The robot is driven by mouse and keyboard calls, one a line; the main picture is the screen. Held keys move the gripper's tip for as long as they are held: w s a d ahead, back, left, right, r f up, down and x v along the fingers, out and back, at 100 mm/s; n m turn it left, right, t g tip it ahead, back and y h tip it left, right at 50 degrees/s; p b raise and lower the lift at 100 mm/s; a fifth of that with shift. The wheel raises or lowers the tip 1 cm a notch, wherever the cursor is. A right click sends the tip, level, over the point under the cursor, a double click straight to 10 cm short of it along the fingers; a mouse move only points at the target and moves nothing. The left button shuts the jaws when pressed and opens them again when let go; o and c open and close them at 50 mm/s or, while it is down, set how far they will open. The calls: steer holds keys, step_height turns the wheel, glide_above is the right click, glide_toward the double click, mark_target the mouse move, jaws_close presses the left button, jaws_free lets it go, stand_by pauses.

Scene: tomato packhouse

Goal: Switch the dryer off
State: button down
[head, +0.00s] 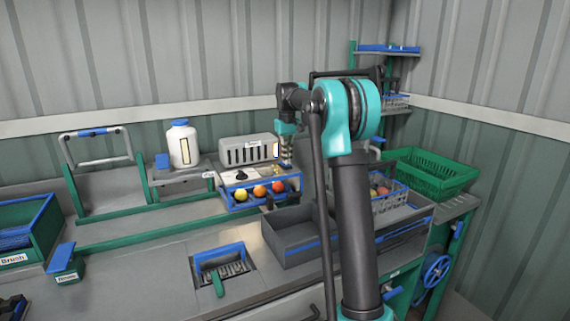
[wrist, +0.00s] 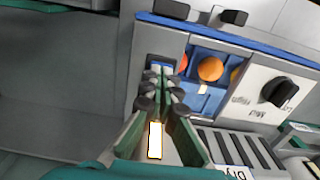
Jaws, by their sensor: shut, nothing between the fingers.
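The dryer (head: 246,151) is a grey box with dark front slots at the back of the bench. Its slots and partly cut-off label (wrist: 235,172) show at the bottom of the wrist view. A lit white strip with an orange edge (wrist: 155,141) shows between my finger links, and a glow shows at the dryer's right end in the head view. My gripper (wrist: 160,84) is shut and empty, pointing down just right of the dryer. Its fingertips are close to a small dark-framed switch-like part (wrist: 162,62), partly covered. I cannot tell whether they touch it.
A white panel with a black knob (wrist: 280,92) lies before the dryer. A blue-edged rack holds a yellow (head: 240,195), an orange (head: 260,191) and a red ball (head: 278,187). A white bottle (head: 181,144) stands left. A grey tray (head: 290,236) lies in front; a green crate (head: 430,174) stands right.

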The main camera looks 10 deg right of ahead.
stand_by(0.3)
steer(key=shift+r, duration=3.4)
